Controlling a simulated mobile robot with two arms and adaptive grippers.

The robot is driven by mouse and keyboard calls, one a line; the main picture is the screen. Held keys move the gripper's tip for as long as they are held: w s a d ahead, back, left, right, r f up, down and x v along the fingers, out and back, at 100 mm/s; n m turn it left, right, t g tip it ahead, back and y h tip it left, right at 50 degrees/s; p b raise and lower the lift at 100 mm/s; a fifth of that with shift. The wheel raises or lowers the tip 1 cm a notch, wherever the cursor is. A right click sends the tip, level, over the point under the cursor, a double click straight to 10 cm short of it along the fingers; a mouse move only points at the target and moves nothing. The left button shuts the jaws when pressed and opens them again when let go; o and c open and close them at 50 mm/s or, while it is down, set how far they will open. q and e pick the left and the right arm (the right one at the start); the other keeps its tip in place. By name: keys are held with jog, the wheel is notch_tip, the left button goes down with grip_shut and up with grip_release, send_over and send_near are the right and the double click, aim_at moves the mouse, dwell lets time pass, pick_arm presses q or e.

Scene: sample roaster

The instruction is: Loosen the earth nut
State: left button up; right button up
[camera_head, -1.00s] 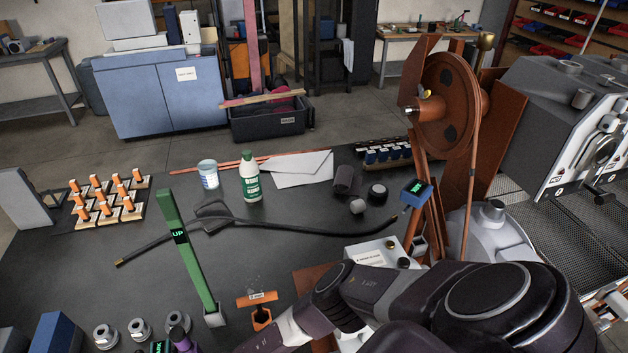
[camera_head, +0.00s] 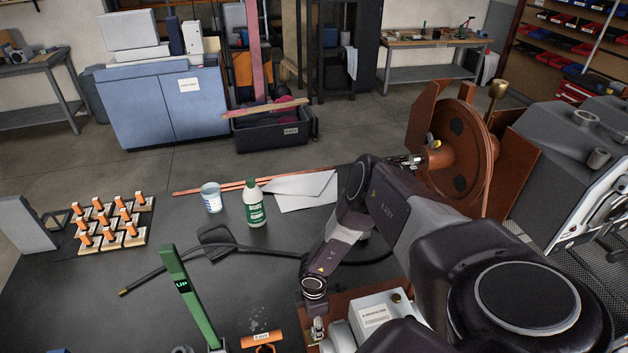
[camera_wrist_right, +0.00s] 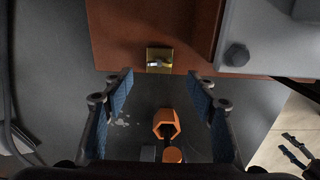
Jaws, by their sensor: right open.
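A small brass plate with a pale metal nut or stud (camera_wrist_right: 159,62), which looks like the earth nut, sits at the edge of a copper-brown plate (camera_wrist_right: 150,25) in the right wrist view. My right gripper (camera_wrist_right: 163,84) is open and empty, with its blue-padded fingers on either side and the brass plate ahead of the tips. An orange tool with a hexagonal opening (camera_wrist_right: 166,124) shows between and below the fingers. It also lies at the bottom of the head view (camera_head: 262,338), left of my right gripper (camera_head: 318,328). My left gripper is out of view.
A grey-white box (camera_head: 372,314) stands on the brown plate beside my right wrist. A green upright post marked UP (camera_head: 185,290) stands to the left. A large copper wheel (camera_head: 460,155) stands right.

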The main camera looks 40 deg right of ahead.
jog(key=shift+w+f, duration=0.15)
jog(key=shift+f, duration=3.5)
jog(key=c, duration=1.2)
